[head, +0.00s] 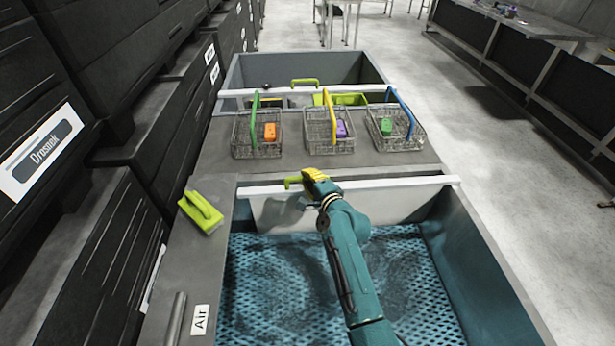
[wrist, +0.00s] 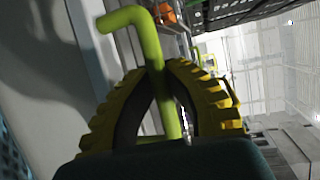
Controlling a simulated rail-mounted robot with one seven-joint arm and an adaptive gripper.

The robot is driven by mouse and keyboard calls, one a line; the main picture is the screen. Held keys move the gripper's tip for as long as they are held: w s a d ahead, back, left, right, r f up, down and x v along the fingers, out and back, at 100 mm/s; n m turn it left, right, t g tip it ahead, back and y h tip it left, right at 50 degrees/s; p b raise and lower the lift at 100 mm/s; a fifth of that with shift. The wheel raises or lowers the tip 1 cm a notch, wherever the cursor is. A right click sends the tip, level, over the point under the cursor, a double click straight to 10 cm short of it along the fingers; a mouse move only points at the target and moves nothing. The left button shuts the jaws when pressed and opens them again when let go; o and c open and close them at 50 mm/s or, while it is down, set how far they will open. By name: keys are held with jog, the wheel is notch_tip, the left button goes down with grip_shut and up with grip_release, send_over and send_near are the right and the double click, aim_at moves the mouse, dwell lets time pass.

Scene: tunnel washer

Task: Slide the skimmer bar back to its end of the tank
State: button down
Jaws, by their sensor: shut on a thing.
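The skimmer bar (head: 405,183) is a white bar lying across the near tank at its far end, its ends resting on the two side rims. A pale panel (head: 270,212) hangs below it into the tank. Its green handle (head: 291,183) shows just left of my gripper (head: 310,178). My yellow-fingered gripper is shut on the handle. In the wrist view the bent green handle (wrist: 135,20) passes between the ribbed fingers (wrist: 168,110). The near tank (head: 480,260) has a perforated blue floor with water.
Three wire baskets with green (head: 256,125), yellow (head: 331,120) and blue (head: 398,110) handles stand on the deck (head: 200,170) beyond the bar. A lime-green scrubber (head: 201,212) lies on the left rim. A second white bar (head: 265,92) crosses the far tank (head: 350,68). Dark cabinets stand left.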

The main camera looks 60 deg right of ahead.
jog(key=c, duration=1.3)
grip_release()
jog(key=v, duration=1.2)
jog(key=shift+r, duration=0.1)
